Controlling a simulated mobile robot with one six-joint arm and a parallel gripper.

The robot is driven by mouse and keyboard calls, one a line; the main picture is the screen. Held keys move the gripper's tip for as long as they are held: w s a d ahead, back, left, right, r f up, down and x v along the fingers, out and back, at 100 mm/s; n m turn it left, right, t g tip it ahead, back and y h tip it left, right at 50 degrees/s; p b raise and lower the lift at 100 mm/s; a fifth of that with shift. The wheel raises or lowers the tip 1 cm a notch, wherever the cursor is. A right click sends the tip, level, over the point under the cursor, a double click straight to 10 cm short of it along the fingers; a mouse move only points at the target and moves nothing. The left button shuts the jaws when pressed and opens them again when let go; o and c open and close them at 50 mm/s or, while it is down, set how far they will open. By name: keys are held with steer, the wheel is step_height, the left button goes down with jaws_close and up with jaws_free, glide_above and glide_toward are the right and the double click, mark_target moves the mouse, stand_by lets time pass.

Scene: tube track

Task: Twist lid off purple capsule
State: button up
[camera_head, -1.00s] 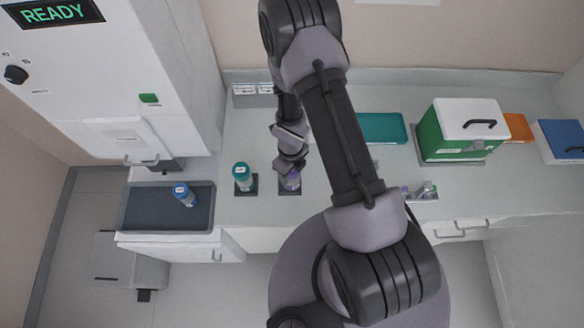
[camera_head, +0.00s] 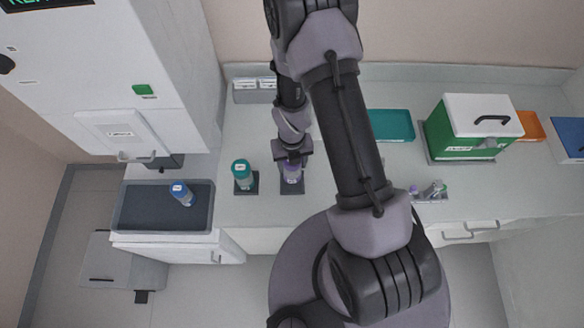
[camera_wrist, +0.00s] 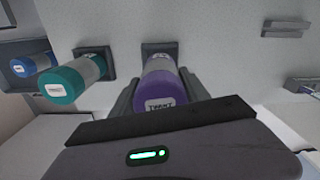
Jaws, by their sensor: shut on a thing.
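The purple capsule (camera_head: 291,175) stands upright in a dark square holder on the counter. In the wrist view its purple lid (camera_wrist: 166,92) with a white label faces the camera, and its clear body runs back to the holder (camera_wrist: 159,47). My gripper (camera_head: 291,160) is above it with its jaws shut on the lid, one finger on each side in the wrist view (camera_wrist: 166,95). The lid appears to be on the capsule body. Part of the lid is hidden by the gripper in the head view.
A teal-lidded capsule (camera_head: 241,172) stands in its holder just left. A blue-lidded capsule (camera_head: 182,194) is in the dark tray (camera_head: 135,207). A green box (camera_head: 455,138), teal tray (camera_head: 392,125) and small rack (camera_head: 430,199) are to the right. A white machine (camera_head: 150,60) stands at left.

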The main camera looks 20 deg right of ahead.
steer(key=shift+f+m+b, duration=0.35)
steer(key=shift+m+b, duration=0.05)
steer(key=shift+b, duration=2.1)
steer(key=b, duration=0.3)
steer(key=m+b, duration=0.1)
steer(key=b, duration=0.3)
steer(key=shift+s+b, duration=0.1)
steer(key=shift+b, duration=0.2)
steer(key=shift+r+m, duration=0.25)
steer(key=shift+m, duration=0.45)
steer(key=m+b, duration=0.2)
steer(key=m, duration=0.3)
steer(key=m+b, duration=0.2)
steer(key=m, duration=0.3)
steer(key=shift+s+m, duration=0.1)
steer(key=shift+m, duration=0.2)
steer(key=shift+f+m+b, duration=0.2)
steer(key=shift+m+b, duration=0.1)
steer(key=shift+f+b, duration=0.6)
steer(key=shift+f, duration=0.2)
steer(key=shift+d+f, duration=0.1)
steer(key=shift+f, duration=0.15)
